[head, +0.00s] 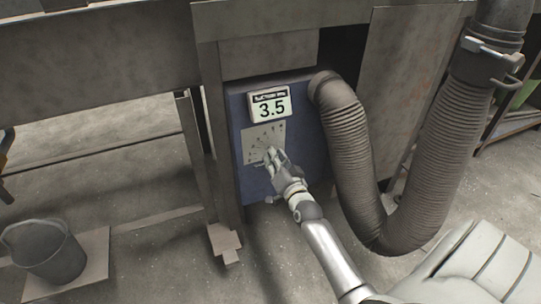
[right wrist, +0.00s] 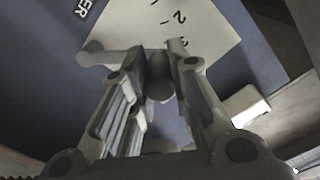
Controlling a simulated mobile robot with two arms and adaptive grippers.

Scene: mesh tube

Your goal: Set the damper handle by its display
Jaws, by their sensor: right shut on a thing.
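A blue box (head: 238,111) carries a white display (head: 270,104) that reads 3.5 under a small dark heading. Below it is a pale scale plate (head: 250,143) with a fan of marks, partly covered by my right gripper (head: 273,157). In the right wrist view, the right gripper (right wrist: 158,68) is shut on the grey damper handle (right wrist: 158,82) in front of the plate (right wrist: 140,22), where the figures 2 and 3 show. The handle's pointing end is hidden in both views, so I cannot read its setting. My left gripper is not in view.
A thick ribbed hose (head: 352,150) leaves the box's top right, loops down close to my right arm and rises again. Bench panels frame the box.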

